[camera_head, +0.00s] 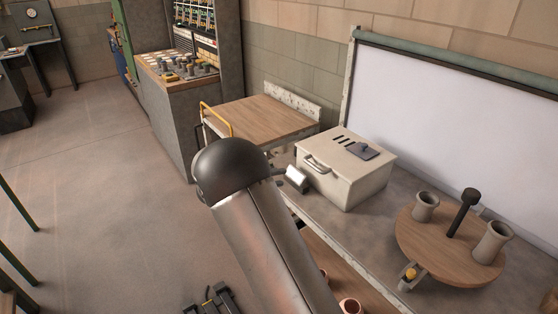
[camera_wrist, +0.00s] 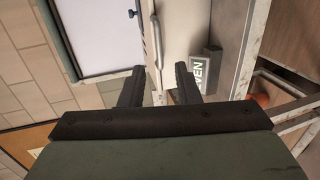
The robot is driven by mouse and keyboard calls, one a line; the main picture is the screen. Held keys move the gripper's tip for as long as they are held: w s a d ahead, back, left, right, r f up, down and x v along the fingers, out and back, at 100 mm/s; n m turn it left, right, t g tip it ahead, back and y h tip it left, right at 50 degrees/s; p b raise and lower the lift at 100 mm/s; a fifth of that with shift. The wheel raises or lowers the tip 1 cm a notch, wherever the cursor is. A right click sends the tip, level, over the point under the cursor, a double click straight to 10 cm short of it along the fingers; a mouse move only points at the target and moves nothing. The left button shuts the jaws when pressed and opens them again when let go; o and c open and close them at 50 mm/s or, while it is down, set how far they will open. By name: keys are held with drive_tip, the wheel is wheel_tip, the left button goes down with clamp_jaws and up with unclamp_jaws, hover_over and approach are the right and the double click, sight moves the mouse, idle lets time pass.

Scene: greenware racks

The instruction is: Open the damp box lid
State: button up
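The damp box (camera_head: 345,190) is a cream box on the grey bench, with a bar handle (camera_head: 317,165) on the side facing me. Its lid (camera_head: 370,139) lies flat and looks shut, with dark slots and a dark plate on top. In the wrist view the cream box (camera_wrist: 185,25) is ahead, with a pale bar handle (camera_wrist: 157,40) beyond the fingertips. My gripper (camera_wrist: 157,78) is open, with nothing visible between its fingers, and apart from the handle. In the head view my arm hides the gripper.
A round wooden board (camera_head: 450,250) with two grey cups and a dark upright post stands right of the box. A sign (camera_wrist: 205,68) sits near the bench edge. A wood-topped cart (camera_head: 260,117) stands left of the box. A white board (camera_head: 450,120) stands behind.

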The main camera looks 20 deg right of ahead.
sight(312, 166)
drive_tip(key=shift+t, duration=0.4)
drive_tip(key=p+x, duration=0.1)
drive_tip(key=x, duration=0.4)
drive_tip(key=p+x, duration=0.2)
drive_tip(key=x, duration=0.4)
drive_tip(key=w+p+x, duration=0.1)
drive_tip(key=x, duration=0.5)
drive_tip(key=shift+w+a, duration=0.1)
drive_tip(key=shift+a, duration=0.15)
drive_tip(key=shift+r, duration=0.1)
clamp_jaws()
